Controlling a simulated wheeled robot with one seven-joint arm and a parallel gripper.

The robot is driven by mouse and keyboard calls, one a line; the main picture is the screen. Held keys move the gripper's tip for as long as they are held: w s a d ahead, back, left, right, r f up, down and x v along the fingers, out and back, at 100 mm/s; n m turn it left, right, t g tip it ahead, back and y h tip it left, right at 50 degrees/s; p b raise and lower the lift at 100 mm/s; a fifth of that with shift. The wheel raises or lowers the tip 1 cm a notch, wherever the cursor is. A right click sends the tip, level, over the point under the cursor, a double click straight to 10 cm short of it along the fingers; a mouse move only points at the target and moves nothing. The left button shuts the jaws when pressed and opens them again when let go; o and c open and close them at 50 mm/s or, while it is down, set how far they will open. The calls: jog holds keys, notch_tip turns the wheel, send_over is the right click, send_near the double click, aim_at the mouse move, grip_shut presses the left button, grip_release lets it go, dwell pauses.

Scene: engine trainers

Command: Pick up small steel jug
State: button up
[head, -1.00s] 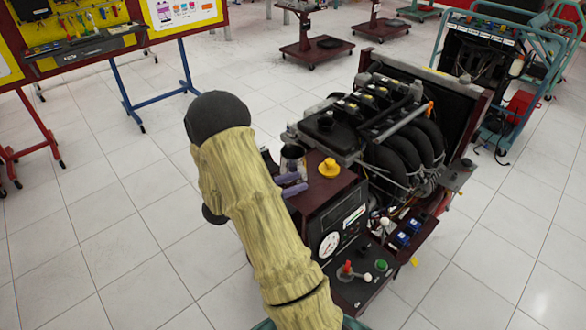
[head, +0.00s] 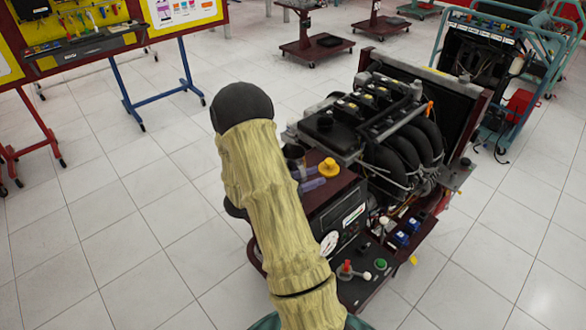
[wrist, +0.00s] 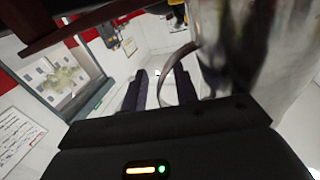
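The small steel jug (head: 294,153) stands at the left end of the dark red engine trainer top, partly hidden behind my arm in the head view. In the wrist view the jug (wrist: 245,45) fills the upper right, large and blurred, with its curved handle (wrist: 165,75) reaching left. My gripper (wrist: 160,88) is open. Its two dark fingers stand apart, and the handle shows between them in the wrist view. I cannot tell whether either finger touches it. In the head view the purplish fingers of my gripper (head: 309,178) are close beside the jug.
A yellow cap (head: 329,168) sits on the trainer top right of the fingers. The black engine (head: 385,125) rises behind it. A gauge and control panel (head: 345,225) is on the near side. Open tiled floor (head: 130,235) lies to the left.

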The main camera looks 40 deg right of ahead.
grip_shut()
dwell(1.3)
